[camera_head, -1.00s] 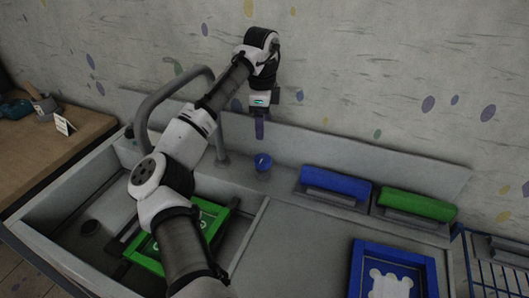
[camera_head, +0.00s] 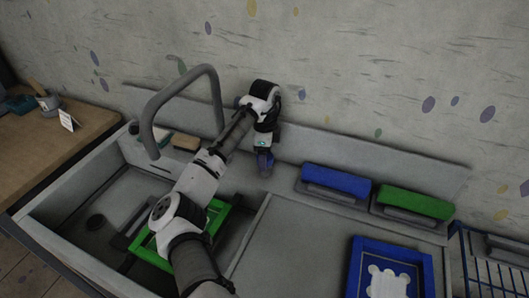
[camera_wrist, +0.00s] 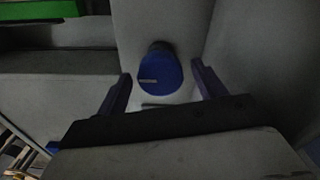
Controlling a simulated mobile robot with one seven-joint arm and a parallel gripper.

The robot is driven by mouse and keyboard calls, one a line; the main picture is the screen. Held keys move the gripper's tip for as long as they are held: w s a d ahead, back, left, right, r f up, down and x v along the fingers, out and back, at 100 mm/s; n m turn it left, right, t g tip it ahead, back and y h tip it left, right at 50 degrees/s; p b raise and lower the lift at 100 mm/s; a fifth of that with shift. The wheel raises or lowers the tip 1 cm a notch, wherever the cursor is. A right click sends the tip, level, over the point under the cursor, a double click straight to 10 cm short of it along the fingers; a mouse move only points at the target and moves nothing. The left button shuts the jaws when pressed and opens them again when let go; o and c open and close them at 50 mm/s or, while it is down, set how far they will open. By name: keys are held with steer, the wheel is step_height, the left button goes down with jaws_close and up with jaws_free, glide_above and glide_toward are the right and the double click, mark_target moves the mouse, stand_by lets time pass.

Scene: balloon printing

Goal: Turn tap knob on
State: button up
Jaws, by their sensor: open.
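The blue tap knob (camera_wrist: 161,76) is round with a pale line marking on its face, and it stands on the grey sink ledge. In the wrist view my gripper (camera_wrist: 161,82) is open, with one blue finger on each side of the knob and gaps between. In the head view my gripper (camera_head: 265,163) is low over the ledge and largely covers the knob. The grey curved tap (camera_head: 184,84) rises to the left of my arm.
A green frame (camera_head: 160,258) lies in the sink basin (camera_head: 62,217) beneath my arm. A blue block (camera_head: 336,181) and a green block (camera_head: 414,203) sit in holders right of the knob. A blue tray (camera_head: 357,275) is at the front right. The wall stands close behind.

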steer(key=shift+c, duration=0.4)
steer(key=c, duration=0.9)
steer(key=shift+n, duration=0.4)
steer(key=n, duration=0.3)
steer(key=shift+n, duration=0.3)
steer(key=n, duration=0.4)
steer(key=shift+n, duration=0.3)
steer(key=n, duration=0.4)
steer(key=shift+n, duration=0.3)
steer(key=n, duration=0.4)
steer(key=shift+n, duration=0.4)
